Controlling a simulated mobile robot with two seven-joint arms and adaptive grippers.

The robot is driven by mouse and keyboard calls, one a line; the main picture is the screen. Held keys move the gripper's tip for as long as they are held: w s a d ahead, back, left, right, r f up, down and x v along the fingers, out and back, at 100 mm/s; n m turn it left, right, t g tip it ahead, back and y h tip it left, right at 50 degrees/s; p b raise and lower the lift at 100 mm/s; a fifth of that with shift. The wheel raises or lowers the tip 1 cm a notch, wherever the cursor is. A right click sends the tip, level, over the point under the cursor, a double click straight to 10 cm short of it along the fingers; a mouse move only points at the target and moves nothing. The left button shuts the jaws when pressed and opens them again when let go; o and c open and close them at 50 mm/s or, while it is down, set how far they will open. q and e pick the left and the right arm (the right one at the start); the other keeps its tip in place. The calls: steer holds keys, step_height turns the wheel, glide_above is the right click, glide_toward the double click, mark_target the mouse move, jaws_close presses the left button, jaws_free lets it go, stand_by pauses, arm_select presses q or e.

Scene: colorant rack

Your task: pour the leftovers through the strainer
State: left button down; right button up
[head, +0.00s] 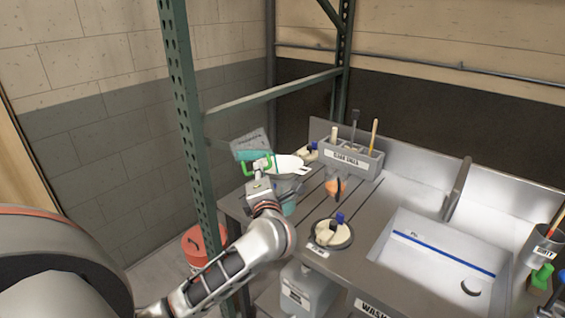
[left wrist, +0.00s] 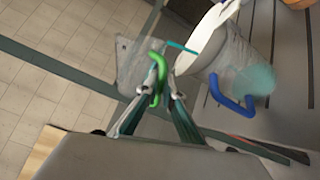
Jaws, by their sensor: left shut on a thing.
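My left gripper (head: 262,178) is shut on the green handle (head: 257,163) of a clear jug (head: 250,143), which is tilted and has teal liquid in it. The green handle also shows between the fingertips in the left wrist view (left wrist: 157,75). A white strainer (head: 291,164) lies just right of the jug. In the left wrist view, a thin teal streak (left wrist: 181,47) runs from the tilted jug towards the white strainer (left wrist: 208,40). Under the strainer stands a second clear jug with a blue handle (left wrist: 230,97) and teal contents (left wrist: 255,79). My right gripper is out of view.
A green rack post (head: 192,140) stands left of my left gripper. On the grey counter (head: 360,205) are a labelled caddy of brushes (head: 345,158), a round blue-knobbed item (head: 333,232) and an orange item (head: 334,188). A sink basin (head: 440,262) is at right.

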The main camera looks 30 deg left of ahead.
arm_select(q)
steer(key=shift+w+d+r+m, duration=0.35)
steer(key=shift+w+d+m, duration=0.1)
steer(key=shift+m, duration=0.35)
stand_by(1.3)
steer(key=shift+r+m, duration=0.25)
steer(key=shift+m, duration=0.35)
stand_by(1.0)
steer(key=shift+f+n+t, duration=0.3)
steer(key=shift+n, duration=0.2)
steer(key=shift+s+a+f+n, duration=0.3)
steer(key=shift+s+a+n, duration=0.2)
steer(key=shift+n, duration=0.3)
